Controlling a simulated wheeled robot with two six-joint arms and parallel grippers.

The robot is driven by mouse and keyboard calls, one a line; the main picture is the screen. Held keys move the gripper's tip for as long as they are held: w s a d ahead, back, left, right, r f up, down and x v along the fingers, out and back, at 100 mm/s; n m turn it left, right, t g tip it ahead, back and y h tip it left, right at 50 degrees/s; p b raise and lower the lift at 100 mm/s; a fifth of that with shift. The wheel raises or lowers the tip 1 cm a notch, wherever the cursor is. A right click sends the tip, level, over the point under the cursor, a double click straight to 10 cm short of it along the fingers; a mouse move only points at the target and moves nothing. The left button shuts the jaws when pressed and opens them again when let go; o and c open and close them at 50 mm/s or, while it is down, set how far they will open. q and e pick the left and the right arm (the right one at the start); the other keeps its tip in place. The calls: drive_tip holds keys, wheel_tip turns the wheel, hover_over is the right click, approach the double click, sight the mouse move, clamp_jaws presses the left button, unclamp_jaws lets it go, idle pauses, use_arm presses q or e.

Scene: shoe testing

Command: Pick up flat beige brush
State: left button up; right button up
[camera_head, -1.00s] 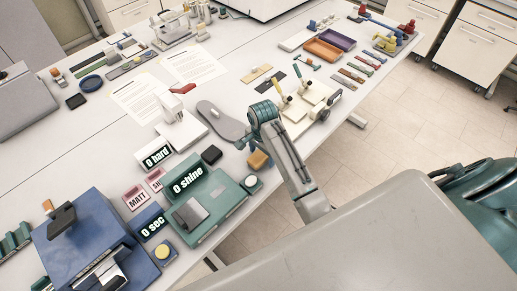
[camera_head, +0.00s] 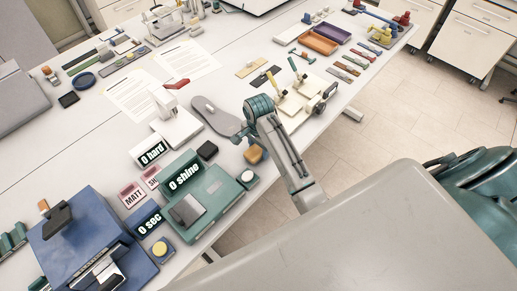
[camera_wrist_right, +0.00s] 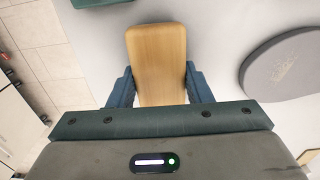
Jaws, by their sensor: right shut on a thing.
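The flat beige brush (camera_wrist_right: 158,60) shows in the right wrist view as a smooth wooden block with rounded corners. It lies between the two blue fingers of my right gripper (camera_wrist_right: 160,88), which is shut on its sides. In the head view the brush (camera_head: 254,155) is a small tan block at the table's front edge, beside my right arm. I cannot tell in the head view whether it touches the table. My left gripper is not in view.
A green "shine" device (camera_head: 215,195) and a small black block (camera_head: 207,149) stand left of the brush. A grey shoe sole (camera_head: 215,117) lies behind it. A cream fixture (camera_head: 297,103) stands to the right. The table's front edge is close by.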

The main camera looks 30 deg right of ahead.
sight(259, 151)
drive_tip(key=shift+w+r, duration=0.1)
drive_tip(key=shift+r, duration=0.3)
drive_tip(key=shift+s+a+r+b, duration=0.2)
drive_tip(key=shift+s+r+b, duration=0.2)
drive_tip(key=shift+r, duration=0.1)
drive_tip(key=shift+s+a+r+b, duration=0.15)
drive_tip(key=shift+s+r+b, duration=0.15)
drive_tip(key=shift+r, duration=0.2)
drive_tip(key=s+a, duration=0.3)
drive_tip(key=s, duration=0.3)
drive_tip(key=s+a+r+p, duration=0.1)
drive_tip(key=s+a, duration=0.2)
drive_tip(key=s, duration=0.4)
drive_tip(key=shift+a+r+p, duration=0.15)
drive_tip(key=shift+r+p, duration=0.15)
